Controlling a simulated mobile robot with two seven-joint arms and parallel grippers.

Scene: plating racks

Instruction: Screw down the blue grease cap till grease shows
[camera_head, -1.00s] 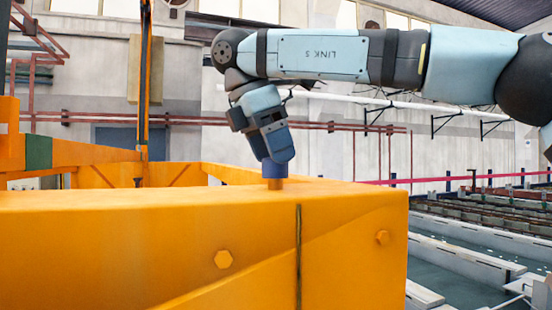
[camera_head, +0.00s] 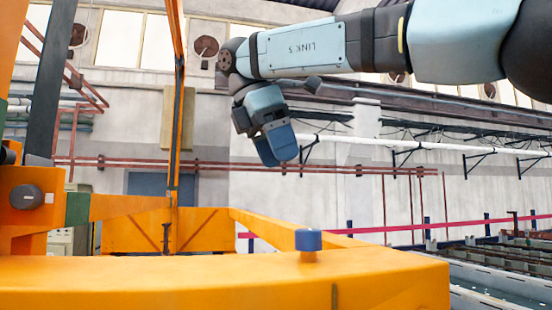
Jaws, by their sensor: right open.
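The blue grease cap (camera_head: 308,240) sits upright on a short brown stem (camera_head: 308,257) on top of the yellow beam (camera_head: 230,280). No grease can be made out around it at this size. My right gripper (camera_head: 277,150) is above the cap and a little to its left, clear of it, pointing down. It is open and holds nothing. My left gripper is not in view.
A yellow frame (camera_head: 205,230) and a yellow upright (camera_head: 178,120) rise behind and left of the beam. A round grey knob (camera_head: 26,197) shows at the far left. Tanks (camera_head: 500,275) lie at the lower right. The air around the cap is free.

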